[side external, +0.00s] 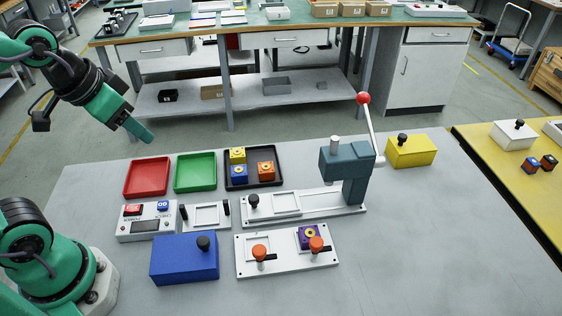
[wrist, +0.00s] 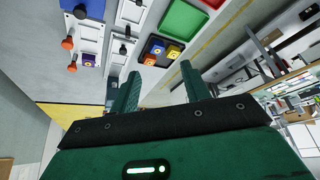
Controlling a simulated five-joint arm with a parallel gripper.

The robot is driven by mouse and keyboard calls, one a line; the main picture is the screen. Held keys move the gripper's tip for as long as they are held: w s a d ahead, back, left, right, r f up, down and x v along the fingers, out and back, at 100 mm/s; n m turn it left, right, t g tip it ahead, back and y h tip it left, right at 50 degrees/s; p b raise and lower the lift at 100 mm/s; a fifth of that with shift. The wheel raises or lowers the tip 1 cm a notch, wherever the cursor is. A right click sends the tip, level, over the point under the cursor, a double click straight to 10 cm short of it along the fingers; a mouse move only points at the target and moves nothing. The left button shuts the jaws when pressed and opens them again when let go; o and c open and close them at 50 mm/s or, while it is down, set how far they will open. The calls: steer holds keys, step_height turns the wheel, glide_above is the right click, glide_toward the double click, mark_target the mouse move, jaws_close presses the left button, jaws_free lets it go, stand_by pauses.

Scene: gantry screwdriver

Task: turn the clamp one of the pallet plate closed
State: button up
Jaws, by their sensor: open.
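The white pallet plate (side external: 287,268) lies at the front middle of the table. It carries two clamps with orange knobs, a left one (side external: 260,252) and a right one (side external: 316,244), each with a short black bar. A purple block with a yellow ring (side external: 304,232) sits at the right pocket; the left pocket looks empty. No label shows which is clamp one. The plate also shows at upper left in the wrist view (wrist: 89,46). My gripper (side external: 149,138) is raised at the left, far from the plate. Its fingers (wrist: 160,69) are apart and empty.
A press with a red-knobbed lever (side external: 346,165) stands behind the plate. A blue box (side external: 183,262) stands left of it, a yellow box (side external: 412,153) at back right. Red (side external: 147,178), green (side external: 195,172) and black (side external: 252,184) trays lie behind. The table's right front is clear.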

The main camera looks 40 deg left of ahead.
steer(key=w+d+m+g, duration=0.2)
steer(key=w+d+m, duration=0.3)
steer(key=w+d, duration=0.15)
steer(key=m+g, duration=0.3)
steer(key=m, duration=1)
glide_toward(317, 242)
steer(key=shift+w+a, duration=0.1)
steer(key=shift+w, duration=0.05)
steer(key=shift+f, duration=0.2)
steer(key=shift+f, duration=0.1)
steer(key=shift+f, duration=3.8)
steer(key=shift+c, duration=0.5)
